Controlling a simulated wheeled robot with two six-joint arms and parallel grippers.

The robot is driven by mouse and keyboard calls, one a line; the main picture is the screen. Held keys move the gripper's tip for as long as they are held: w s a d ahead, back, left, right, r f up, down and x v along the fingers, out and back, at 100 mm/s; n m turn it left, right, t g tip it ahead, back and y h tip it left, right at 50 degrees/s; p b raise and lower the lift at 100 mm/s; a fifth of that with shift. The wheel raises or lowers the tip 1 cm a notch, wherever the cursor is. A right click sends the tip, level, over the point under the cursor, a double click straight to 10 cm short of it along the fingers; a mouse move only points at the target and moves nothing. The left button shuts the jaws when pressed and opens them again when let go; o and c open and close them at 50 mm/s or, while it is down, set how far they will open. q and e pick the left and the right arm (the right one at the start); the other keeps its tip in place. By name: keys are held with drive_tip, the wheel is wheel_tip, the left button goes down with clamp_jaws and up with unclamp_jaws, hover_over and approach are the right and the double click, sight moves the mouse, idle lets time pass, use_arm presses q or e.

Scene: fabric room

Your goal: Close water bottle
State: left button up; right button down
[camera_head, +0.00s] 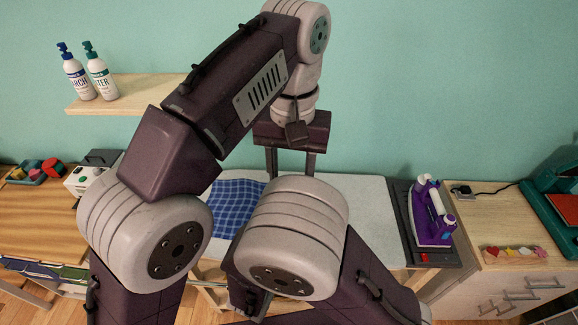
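A white bottle with a green pump top, whose label ends in "TER" (101,76), stands upright on the wall shelf at the upper left. A similar white bottle with a blue top (77,76) stands beside it. A purple and white iron (431,214) sits on a dark rest on the right, with a small purple cap-like part at its side; I cannot tell whether that part is open. My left gripper (291,162) points down above the back of the ironing table, fingers apart, with nothing visible between them.
A white ironing table (372,205) carries a blue checked cloth (236,204), partly hidden by my arms. The shelf (134,98) is at the upper left. A wooden cabinet (512,222) with small coloured shapes stands right. A white machine (88,178) is left.

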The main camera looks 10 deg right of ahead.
use_arm(q)
drive_tip(key=shift+w+r+n, duration=0.15)
drive_tip(key=shift+w+n, duration=0.25)
drive_tip(key=shift+n, duration=0.2)
drive_tip(key=shift+w+f, duration=0.25)
drive_tip(key=shift+w, duration=0.2)
drive_tip(key=shift+s+f, duration=0.1)
drive_tip(key=shift+f, duration=3.9)
clamp_jaws()
drive_tip(key=shift+o, duration=0.7)
unclamp_jaws()
